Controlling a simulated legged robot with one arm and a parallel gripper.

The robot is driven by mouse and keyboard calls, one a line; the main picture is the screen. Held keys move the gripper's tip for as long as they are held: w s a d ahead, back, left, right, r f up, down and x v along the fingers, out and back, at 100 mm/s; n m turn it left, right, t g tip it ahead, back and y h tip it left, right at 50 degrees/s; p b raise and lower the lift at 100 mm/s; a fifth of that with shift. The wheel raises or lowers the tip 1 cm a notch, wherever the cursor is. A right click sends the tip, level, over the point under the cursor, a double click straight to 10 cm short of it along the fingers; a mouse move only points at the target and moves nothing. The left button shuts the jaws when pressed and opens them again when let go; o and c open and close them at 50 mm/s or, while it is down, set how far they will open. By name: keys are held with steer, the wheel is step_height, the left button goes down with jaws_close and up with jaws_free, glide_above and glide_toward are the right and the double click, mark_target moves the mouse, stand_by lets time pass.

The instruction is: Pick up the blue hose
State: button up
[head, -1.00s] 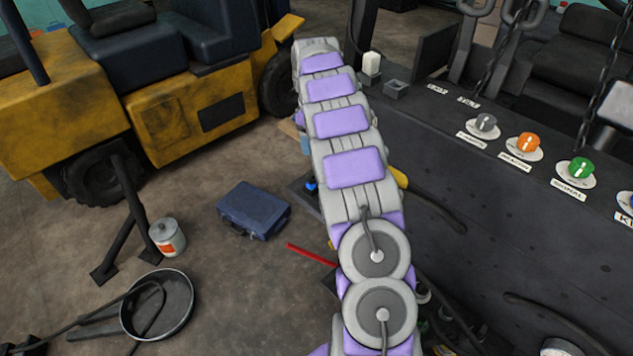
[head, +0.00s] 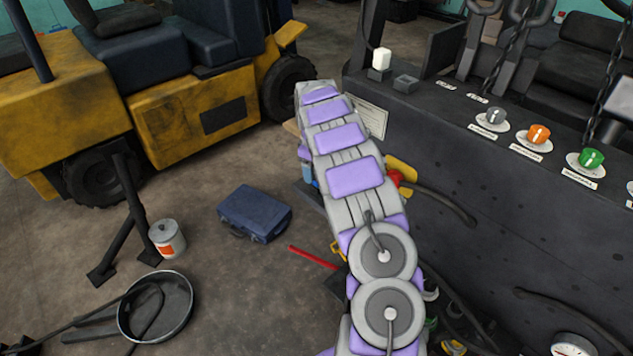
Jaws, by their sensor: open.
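I cannot make out a blue hose for certain. A small blue patch (head: 308,173) shows at the left edge of my arm, low beside the dark machine, and most of what is around it is hidden. I cannot tell whether it is part of the hose. My arm stretches away through the middle of the head view and covers the area behind it. My gripper is not visible.
A dark panel (head: 480,190) with coloured knobs stands on the right, and a yellow forklift (head: 70,100) at the left. A blue case (head: 254,212), a red bar (head: 313,257), a white can (head: 167,240) and a round pan (head: 183,320) lie on the floor.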

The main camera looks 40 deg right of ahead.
mark_target(315, 175)
steer(key=d+f, duration=0.1)
steer(key=f, duration=0.1)
steer(key=d+f+b, duration=0.1)
steer(key=f, duration=0.1)
steer(key=d+f, duration=0.1)
steer(key=f, duration=0.1)
steer(key=shift+w+b, duration=0.25)
steer(key=shift+b, duration=0.05)
steer(key=shift+s+d+r, duration=0.1)
steer(key=shift+a, duration=0.5)
steer(key=shift+c, duration=0.5)
steer(key=shift+a+r, duration=0.2)
steer(key=shift+a, duration=0.45)
steer(key=c, duration=0.3)
steer(key=shift+w, duration=0.25)
steer(key=shift+c, duration=0.7)
steer(key=shift+s+d, duration=0.1)
steer(key=shift+d, duration=0.65)
steer(key=c, duration=0.5)
steer(key=shift+c, duration=0.6)
steer(key=shift+a, duration=0.2)
jaws_close()
